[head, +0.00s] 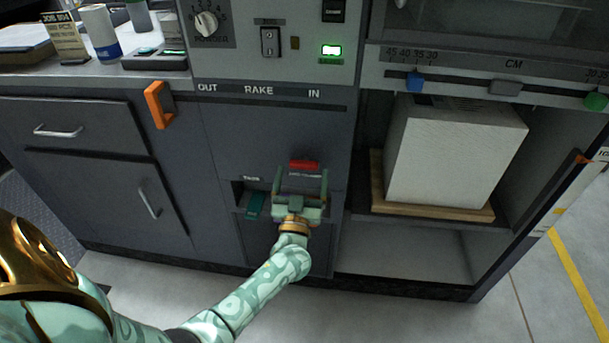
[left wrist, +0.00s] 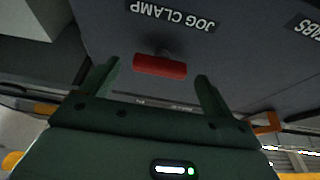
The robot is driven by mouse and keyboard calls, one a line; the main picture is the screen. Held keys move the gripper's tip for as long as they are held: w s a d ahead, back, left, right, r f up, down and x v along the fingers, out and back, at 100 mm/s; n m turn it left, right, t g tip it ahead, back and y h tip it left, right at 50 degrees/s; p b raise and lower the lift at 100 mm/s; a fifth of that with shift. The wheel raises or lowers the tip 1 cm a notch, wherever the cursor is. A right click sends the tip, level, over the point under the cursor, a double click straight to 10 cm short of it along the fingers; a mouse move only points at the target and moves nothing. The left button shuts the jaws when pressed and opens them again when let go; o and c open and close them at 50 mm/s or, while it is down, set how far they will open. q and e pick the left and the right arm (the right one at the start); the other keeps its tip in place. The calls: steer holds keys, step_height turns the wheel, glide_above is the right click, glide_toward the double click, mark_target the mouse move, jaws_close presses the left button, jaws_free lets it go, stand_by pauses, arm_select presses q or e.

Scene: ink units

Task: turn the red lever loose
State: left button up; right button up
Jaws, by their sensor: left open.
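The red lever (head: 304,165) is a short red bar on the dark front panel of the machine, lying roughly level. In the left wrist view the red lever (left wrist: 160,66) shows close up, near an upside-down "JOG CLAMP" label (left wrist: 171,15). My left gripper (head: 301,178) is open just in front of the lever. In the left wrist view its two fingers (left wrist: 157,76) stand on either side of the lever, with gaps at both ends and nothing held. I cannot tell how far the fingertips are from the panel. My right gripper is not in view.
A recess with a teal piece (head: 255,205) is left of my gripper. An orange handle (head: 158,105) juts out at the upper left. A large white block (head: 455,155) stands on a wooden board (head: 430,206) in the open bay at right.

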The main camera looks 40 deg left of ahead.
arm_select(q)
steer(key=shift+w+a+r, duration=0.3)
steer(key=shift+w+a, duration=0.05)
steer(key=shift+w, duration=0.2)
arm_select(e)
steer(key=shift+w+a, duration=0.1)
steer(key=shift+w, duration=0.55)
arm_select(q)
steer(key=c, duration=1)
